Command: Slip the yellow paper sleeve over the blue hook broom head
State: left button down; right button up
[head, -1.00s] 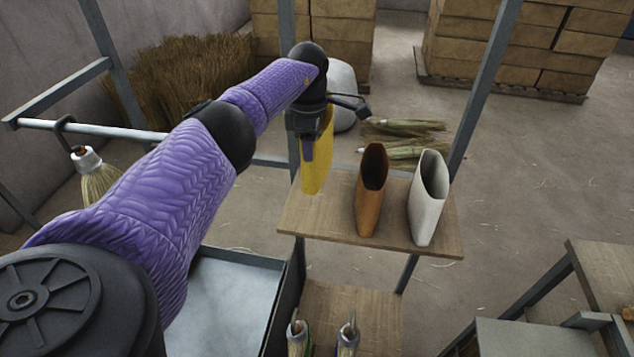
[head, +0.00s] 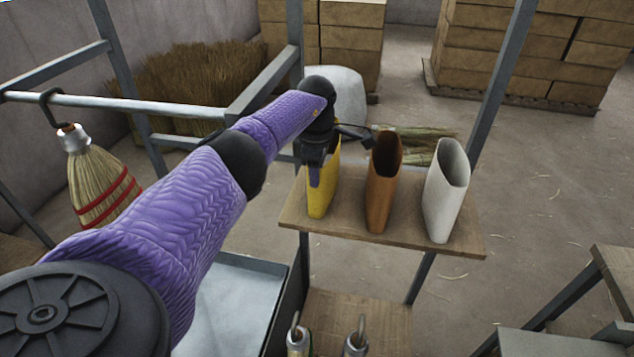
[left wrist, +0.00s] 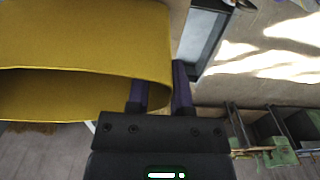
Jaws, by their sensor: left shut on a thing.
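The yellow paper sleeve (head: 324,185) is upright at the left end of a wooden shelf; I cannot tell whether its base touches the board. My left gripper (head: 314,180) is shut on its wall, partly hiding the sleeve in the head view. In the left wrist view the sleeve (left wrist: 90,38) has a wide open mouth, and its edge lies between the fingers (left wrist: 160,90). A straw broom (head: 100,185) with red bands hangs by a dark hook from a rail at left. I cannot make out a blue hook on it. My right gripper is not in view.
On the shelf (head: 415,240), an orange sleeve (head: 383,185) and a white sleeve (head: 445,190) stand right of the yellow one. Two hooked brooms (head: 298,340) (head: 355,343) show at the bottom. A metal rail (head: 150,106) and posts stand at left.

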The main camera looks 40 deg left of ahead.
pick_arm(q)
jog(key=c, duration=0.5)
grip_release()
notch_tip(320, 180, up, 2)
jog(key=shift+r+p, duration=0.1)
jog(key=shift+p, duration=0.9)
jog(key=r, duration=0.1)
jog(key=w+r+b, duration=0.1)
jog(key=r, duration=0.1)
jog(key=shift+a, duration=0.1)
notch_tip(320, 180, up, 5)
jog(key=p, duration=0.4)
jog(key=shift+s, duration=0.1)
